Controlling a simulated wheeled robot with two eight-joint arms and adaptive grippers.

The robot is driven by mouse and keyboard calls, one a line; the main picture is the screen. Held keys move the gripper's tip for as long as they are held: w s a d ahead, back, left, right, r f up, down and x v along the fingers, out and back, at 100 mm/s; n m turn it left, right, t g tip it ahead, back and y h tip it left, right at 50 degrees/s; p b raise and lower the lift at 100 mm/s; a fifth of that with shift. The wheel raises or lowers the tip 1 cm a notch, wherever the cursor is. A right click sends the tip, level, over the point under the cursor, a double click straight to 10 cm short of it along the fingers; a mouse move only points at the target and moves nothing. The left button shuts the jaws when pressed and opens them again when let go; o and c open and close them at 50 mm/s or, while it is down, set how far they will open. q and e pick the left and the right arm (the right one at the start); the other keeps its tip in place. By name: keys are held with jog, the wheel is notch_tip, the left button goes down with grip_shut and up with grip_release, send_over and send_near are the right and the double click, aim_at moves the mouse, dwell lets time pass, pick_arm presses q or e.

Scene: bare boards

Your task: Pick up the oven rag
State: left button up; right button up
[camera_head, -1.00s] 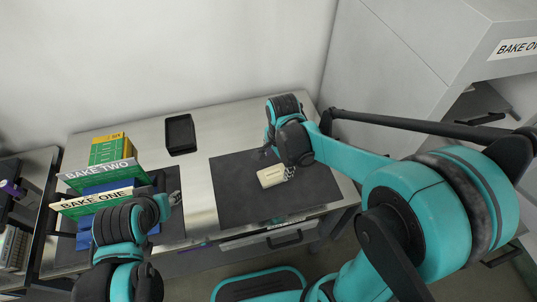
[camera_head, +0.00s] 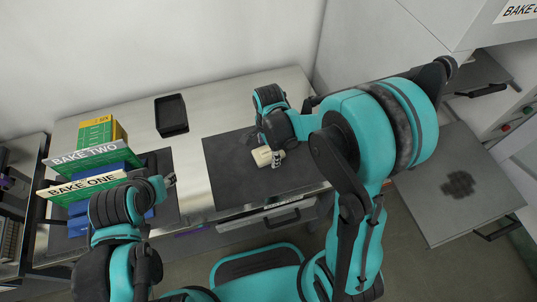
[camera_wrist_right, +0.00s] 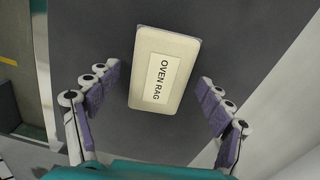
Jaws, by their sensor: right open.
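The oven rag is a cream, rounded block with an "OVEN RAG" label, lying on the dark mat on the counter. It shows in the head view (camera_head: 262,156) and near the middle of the right wrist view (camera_wrist_right: 150,50). My right gripper (camera_head: 278,157) is over it; in the wrist view its open fingers (camera_wrist_right: 160,80) stand on both sides of the rag, with gaps between. My left gripper (camera_head: 170,181) is at the left of the counter, beside the signs, small and partly hidden by its arm; its jaw state is unclear.
A black tray (camera_head: 171,116) lies at the back of the counter. Left of it are a green-yellow box (camera_head: 97,131) and the "BAKE TWO" (camera_head: 84,158) and "BAKE ONE" (camera_head: 82,188) signs. A grey panel (camera_head: 440,212) juts out at right. The mat (camera_head: 222,170) left of the rag is clear.

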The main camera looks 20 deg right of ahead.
jog(key=c, duration=1.1)
jog(key=shift+c, duration=0.2)
jog(key=shift+r, duration=0.1)
jog(key=r+p, duration=0.1)
jog(key=r, duration=0.1)
jog(key=d+r+p, duration=0.1)
jog(key=r, duration=0.2)
jog(key=shift+s+d+p, duration=0.1)
jog(key=shift+s+p, duration=0.05)
jog(key=shift+p, duration=0.25)
jog(key=s+d+r+p, duration=0.2)
jog(key=d+r, duration=0.4)
jog(key=d, duration=0.4)
jog(key=shift+s+p, duration=0.3)
jog(key=shift+p, duration=0.25)
